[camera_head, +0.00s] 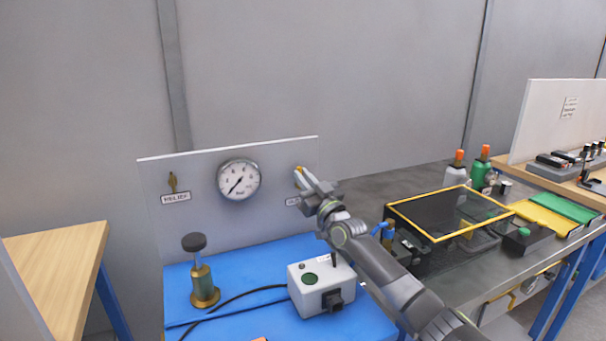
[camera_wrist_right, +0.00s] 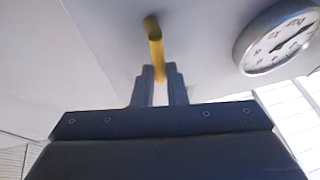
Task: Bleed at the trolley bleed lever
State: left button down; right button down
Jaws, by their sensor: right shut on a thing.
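A yellow lever (camera_head: 298,171) sticks out of the grey panel (camera_head: 210,158) near its right edge; a label (camera_head: 292,201) below it is mostly covered by my gripper. My right gripper (camera_head: 305,181) reaches the lever from the front right. In the right wrist view the yellow lever (camera_wrist_right: 154,38) runs down between the two narrow fingers (camera_wrist_right: 160,88), which are shut on it. The round gauge (camera_head: 239,179) is left of the lever, its needle pointing lower left. It also shows in the right wrist view (camera_wrist_right: 277,37). My left gripper is not in view.
A brass RELIEF lever (camera_head: 173,182) is at the panel's left. On the blue bench (camera_head: 245,254) stand a brass cylinder with a black knob (camera_head: 203,275) and a grey box with a green button (camera_head: 320,287). A yellow-edged dark case (camera_head: 440,238) and bottles (camera_head: 480,167) are to the right.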

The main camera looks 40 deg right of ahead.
jog(key=shift+f+m, duration=0.1)
jog(key=shift+m, duration=0.3)
jog(key=c, duration=1.5)
grip_release()
jog(key=shift+d, duration=0.1)
jog(key=shift+o, duration=0.2)
notch_tip(320, 180, up, 10)
jog(key=p, duration=0.9)
